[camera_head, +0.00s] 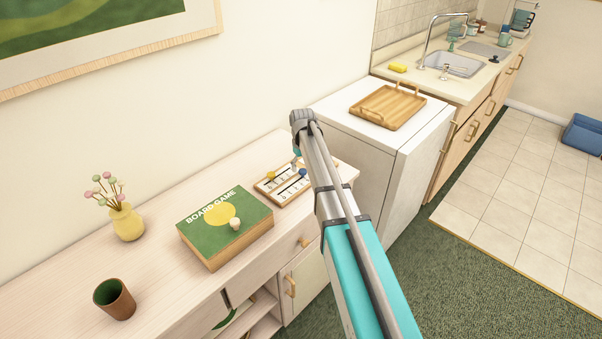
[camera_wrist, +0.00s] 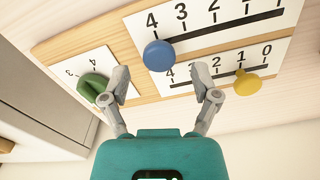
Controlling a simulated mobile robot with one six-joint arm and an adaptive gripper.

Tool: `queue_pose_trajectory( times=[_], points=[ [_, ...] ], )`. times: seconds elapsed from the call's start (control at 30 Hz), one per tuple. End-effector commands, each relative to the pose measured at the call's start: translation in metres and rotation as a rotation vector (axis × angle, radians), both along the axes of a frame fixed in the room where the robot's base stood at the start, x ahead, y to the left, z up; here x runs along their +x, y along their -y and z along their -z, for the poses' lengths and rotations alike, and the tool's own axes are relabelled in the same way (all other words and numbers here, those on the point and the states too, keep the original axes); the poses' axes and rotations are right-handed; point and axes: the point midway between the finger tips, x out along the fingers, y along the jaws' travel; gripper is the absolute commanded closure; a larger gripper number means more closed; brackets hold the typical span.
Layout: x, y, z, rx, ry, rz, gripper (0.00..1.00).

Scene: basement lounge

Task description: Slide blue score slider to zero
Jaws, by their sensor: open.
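The wooden score board (camera_head: 262,190) lies on the pale sideboard, partly hidden by my arm in the head view. No contact shows. The blue slider (camera_head: 302,173) also shows in the head view.
A yellow slider (camera_wrist: 247,83) is near 1 on its strip. A green slider (camera_wrist: 95,87) sits close to my left fingertip.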

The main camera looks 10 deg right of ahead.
Motion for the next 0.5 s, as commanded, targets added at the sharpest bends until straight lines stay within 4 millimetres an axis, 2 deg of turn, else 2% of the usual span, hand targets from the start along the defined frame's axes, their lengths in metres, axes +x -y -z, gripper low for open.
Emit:
queue_pose_trajectory(
  times=[0.17,0.5],
  points=[
    [0.0000,0.0002,0.0108,0.000,0.000,0.000,0.21],
    [0.0000,0.0004,0.0128,0.000,0.000,0.001,0.21]
  ],
)
